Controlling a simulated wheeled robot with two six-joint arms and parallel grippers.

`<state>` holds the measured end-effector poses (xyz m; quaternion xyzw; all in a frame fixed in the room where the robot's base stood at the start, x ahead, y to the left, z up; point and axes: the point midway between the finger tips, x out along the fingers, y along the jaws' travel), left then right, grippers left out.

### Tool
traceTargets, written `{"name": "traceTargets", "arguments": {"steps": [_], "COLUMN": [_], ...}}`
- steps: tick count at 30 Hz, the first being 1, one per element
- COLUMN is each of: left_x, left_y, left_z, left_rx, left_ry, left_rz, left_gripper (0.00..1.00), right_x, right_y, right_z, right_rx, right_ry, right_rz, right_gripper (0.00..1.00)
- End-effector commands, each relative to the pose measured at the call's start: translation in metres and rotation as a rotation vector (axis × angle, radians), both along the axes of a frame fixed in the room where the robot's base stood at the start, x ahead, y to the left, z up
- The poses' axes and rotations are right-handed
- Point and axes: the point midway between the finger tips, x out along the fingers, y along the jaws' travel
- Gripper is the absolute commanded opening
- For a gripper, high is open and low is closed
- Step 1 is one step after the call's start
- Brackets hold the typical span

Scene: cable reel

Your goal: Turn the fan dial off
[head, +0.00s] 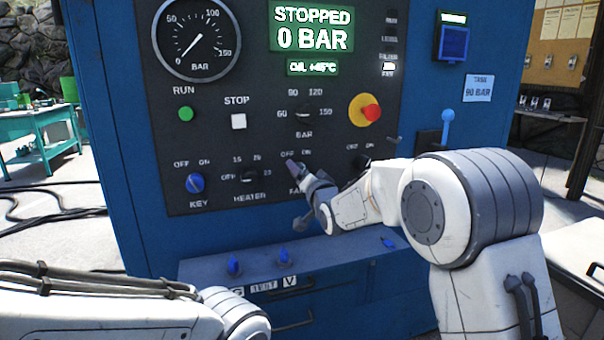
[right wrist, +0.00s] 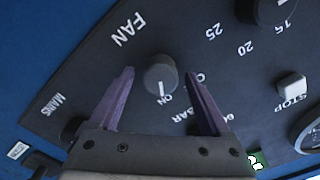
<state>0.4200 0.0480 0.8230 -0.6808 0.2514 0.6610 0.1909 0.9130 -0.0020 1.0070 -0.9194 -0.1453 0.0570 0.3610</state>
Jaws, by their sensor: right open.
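The fan dial (right wrist: 161,75) is a dark round knob on the black control panel, seen above the FAN label's side in the right wrist view. Its white mark points at the ON label. The OFF label is partly covered by a finger. My right gripper (right wrist: 160,76) is open, with its purple fingers on either side of the dial; I cannot tell whether they touch it. In the head view my right gripper (head: 293,166) is at the panel below the OFF and ON labels and hides the dial. My left arm is at the lower left, its gripper out of view.
The heater dial (head: 249,176) and blue key switch (head: 195,183) are left of the fan position. A red and yellow knob (head: 366,111) is above right. A ledge with blue valves (head: 233,264) juts out below. The display (head: 312,28) reads STOPPED, 0 BAR.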

Motion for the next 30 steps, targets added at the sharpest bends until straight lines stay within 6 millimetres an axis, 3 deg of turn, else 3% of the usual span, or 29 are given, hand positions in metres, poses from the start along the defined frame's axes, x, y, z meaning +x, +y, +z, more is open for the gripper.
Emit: {"name": "traceTargets", "arguments": {"steps": [10, 11, 15, 17, 30], "left_x": [-0.0001, -0.0001, -0.0001, -0.0001, 0.0000], "left_y": [0.0001, 0.0001, 0.0001, 0.0001, 0.0000], "left_z": [0.0002, 0.0002, 0.0002, 0.0002, -0.0083], "left_rx": [0.000, 0.000, 0.000, 0.000, 0.000], "left_ry": [0.000, 0.000, 0.000, 0.000, 0.000], "left_rz": [0.000, 0.000, 0.000, 0.000, 0.000], "left_gripper": [0.00, 0.00, 0.00, 0.00, 0.00], "right_x": [0.0040, 0.0039, 0.0038, 0.0038, 0.0037], "right_y": [0.0020, 0.0020, 0.0019, 0.0019, 0.0018], "right_z": [0.0000, 0.0000, -0.0001, -0.0001, -0.0019], "right_rx": [0.000, 0.000, 0.000, 0.000, -0.089], "right_ry": [0.000, 0.001, 0.001, 0.001, -0.029], "right_rz": [0.001, 0.001, 0.001, 0.001, 0.000], "right_gripper": [0.81, 0.74, 0.20, 0.00, 0.00]}}
